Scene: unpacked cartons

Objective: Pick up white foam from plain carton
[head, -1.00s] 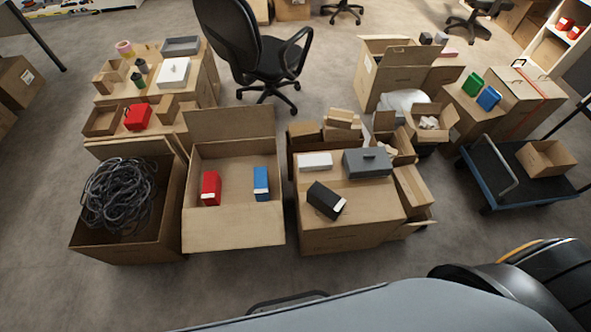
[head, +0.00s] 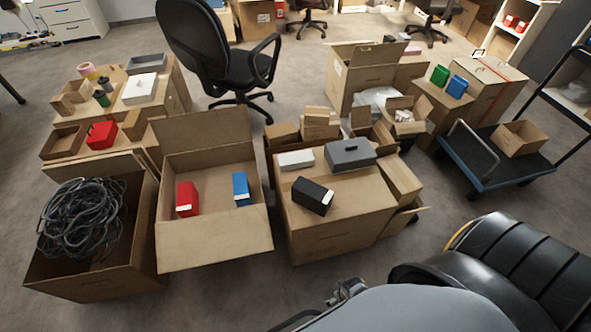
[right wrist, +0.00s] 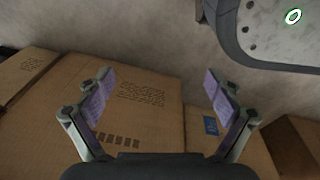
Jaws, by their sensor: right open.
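A white block (head: 296,159), which looks like the foam, lies on top of a closed brown carton (head: 332,238) in the middle of the head view. A black box (head: 312,195) and a grey lidded box (head: 350,155) share that top. Pale crumpled pieces (head: 404,116) sit in a small open carton (head: 425,127) farther right; I cannot tell their material. My right gripper (right wrist: 158,85) is open and empty in the right wrist view, with printed cardboard beyond its fingers. The white block is not visible there. My left gripper is not in view.
An open carton (head: 215,244) with a red box (head: 187,199) and blue box (head: 241,189) stands left of the closed carton. A cable-filled carton (head: 95,287) is farther left. A blue-edged trolley (head: 482,181) stands right. Floor (head: 445,225) shows clear before it.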

